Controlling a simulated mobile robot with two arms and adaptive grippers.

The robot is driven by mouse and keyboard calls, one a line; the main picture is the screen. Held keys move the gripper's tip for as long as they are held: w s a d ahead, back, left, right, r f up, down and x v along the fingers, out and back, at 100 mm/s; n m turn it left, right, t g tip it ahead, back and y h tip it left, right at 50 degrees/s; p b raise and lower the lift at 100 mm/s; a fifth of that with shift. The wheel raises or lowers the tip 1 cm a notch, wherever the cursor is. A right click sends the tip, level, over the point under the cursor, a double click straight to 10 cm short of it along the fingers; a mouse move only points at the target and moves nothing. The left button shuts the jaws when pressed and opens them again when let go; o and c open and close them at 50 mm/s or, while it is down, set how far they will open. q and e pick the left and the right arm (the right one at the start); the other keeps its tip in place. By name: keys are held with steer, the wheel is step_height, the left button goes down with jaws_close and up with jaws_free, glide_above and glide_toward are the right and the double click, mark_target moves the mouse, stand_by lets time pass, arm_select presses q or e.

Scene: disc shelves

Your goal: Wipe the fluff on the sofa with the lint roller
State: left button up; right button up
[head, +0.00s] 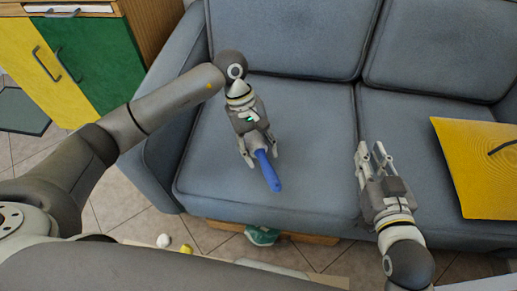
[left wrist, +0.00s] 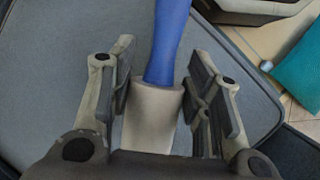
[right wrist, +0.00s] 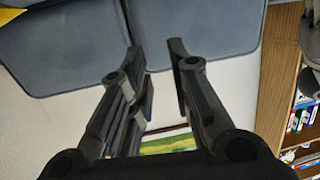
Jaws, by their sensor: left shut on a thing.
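The grey-blue sofa (head: 220,175) fills the middle of the head view. My left gripper (head: 258,155) is over its left seat cushion, shut on the lint roller (head: 267,172). The roller's blue handle points toward the front edge. In the left wrist view, the lint roller's pale head (left wrist: 153,118) sits between the fingers and its blue handle (left wrist: 168,40) extends away. I cannot tell whether the roller touches the cushion. My right gripper (head: 375,160) is open and empty over the right seat cushion; its parted fingers also show in the right wrist view (right wrist: 158,55). I cannot make out any fluff.
A yellow panel-like object (head: 470,150) lies on the sofa's right side. A yellow and green cabinet (head: 95,55) stands at the left. A teal item (head: 262,236) and small pale and yellow items are on the floor before the sofa.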

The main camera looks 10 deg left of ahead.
arm_select(q)
steer(key=shift+r, duration=0.5)
arm_select(e)
steer(key=shift+s+d+f+g+h, duration=0.15)
steer(key=shift+s+f+g, duration=0.15)
steer(key=shift+f, duration=0.2)
steer(key=shift+s+d+f+g+h, duration=0.1)
steer(key=shift+s+f+g+h, duration=0.05)
steer(key=shift+f+g, duration=0.3)
